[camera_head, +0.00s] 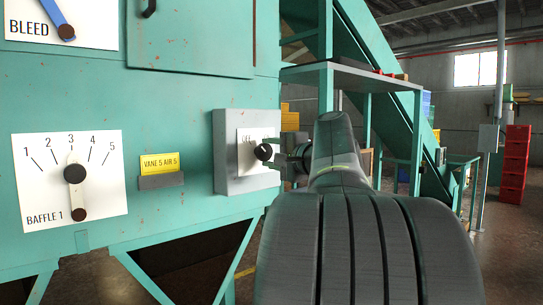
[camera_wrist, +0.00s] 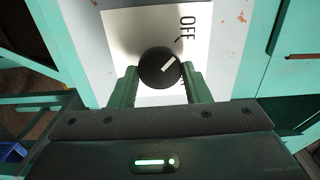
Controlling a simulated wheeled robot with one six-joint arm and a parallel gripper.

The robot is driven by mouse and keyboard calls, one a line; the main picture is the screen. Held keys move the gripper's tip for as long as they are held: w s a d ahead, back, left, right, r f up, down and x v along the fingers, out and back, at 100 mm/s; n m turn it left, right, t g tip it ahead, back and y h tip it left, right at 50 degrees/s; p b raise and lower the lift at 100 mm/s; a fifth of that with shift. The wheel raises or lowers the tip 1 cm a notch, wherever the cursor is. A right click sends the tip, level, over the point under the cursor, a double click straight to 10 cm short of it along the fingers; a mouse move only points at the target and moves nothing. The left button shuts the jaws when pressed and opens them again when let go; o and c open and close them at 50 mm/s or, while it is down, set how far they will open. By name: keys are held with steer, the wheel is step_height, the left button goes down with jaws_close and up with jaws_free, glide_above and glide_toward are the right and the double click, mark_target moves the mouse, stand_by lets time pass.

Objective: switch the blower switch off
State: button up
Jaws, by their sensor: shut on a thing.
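The blower switch is a black round knob (camera_head: 263,152) with a white pointer mark, on a white plate (camera_head: 250,140) lettered OFF, fixed to a grey box on the teal machine. In the wrist view the knob (camera_wrist: 160,68) sits between the two fingers of my gripper (camera_wrist: 160,82), which is shut on it. The white mark points up and to the right in that view, between the OFF lettering and another label mostly hidden behind the right finger. In the head view my gripper (camera_head: 281,160) reaches the knob from the right.
The grey switch box (camera_head: 228,155) stands out from the machine. Left of it are a yellow VANE 5 AIR 5 card (camera_head: 160,163), a BAFFLE 1 dial (camera_head: 70,180) and a BLEED dial (camera_head: 60,25). A teal framed shelf (camera_head: 350,75) and sloping chute stand right. Red crates (camera_head: 515,165) are farther back.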

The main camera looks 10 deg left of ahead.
steer(key=o, duration=1)
steer(key=v, duration=1.3)
steer(key=shift+s+d+b, duration=0.25)
steer(key=shift+d+b, duration=0.05)
steer(key=shift+b, duration=0.15)
steer(key=p+x, duration=0.1)
steer(key=x, duration=1.3)
steer(key=shift+d, duration=0.1)
